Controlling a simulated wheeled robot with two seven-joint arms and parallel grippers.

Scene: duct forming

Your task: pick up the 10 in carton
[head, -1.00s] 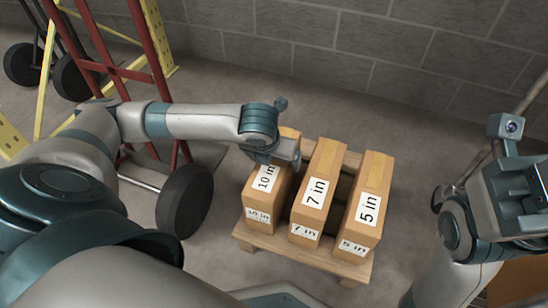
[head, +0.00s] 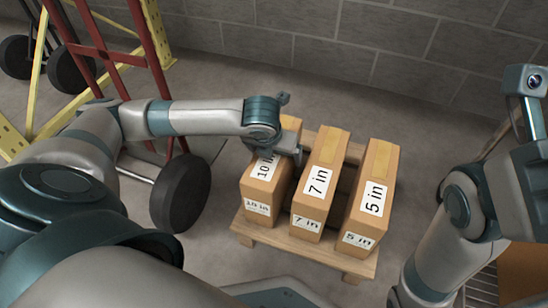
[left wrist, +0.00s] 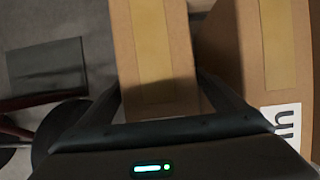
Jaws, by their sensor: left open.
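The 10 in carton (head: 265,192) stands upright at the left of a row of three cartons on a wooden pallet. My left gripper (head: 288,150) is over its top, covering part of the top and of the upper label. In the left wrist view, the carton's taped top (left wrist: 155,55) lies between the two spread fingers of the left gripper (left wrist: 165,105), which is open. Whether the fingers touch the carton sides cannot be told. My right arm is at the right of the head view; its fingertips are not visible.
The 7 in carton (head: 318,190) and 5 in carton (head: 372,200) stand to the right on the pallet (head: 300,255), with narrow gaps between. A red hand truck (head: 165,70) with a black wheel (head: 180,193) stands at left. A block wall (head: 350,50) is behind.

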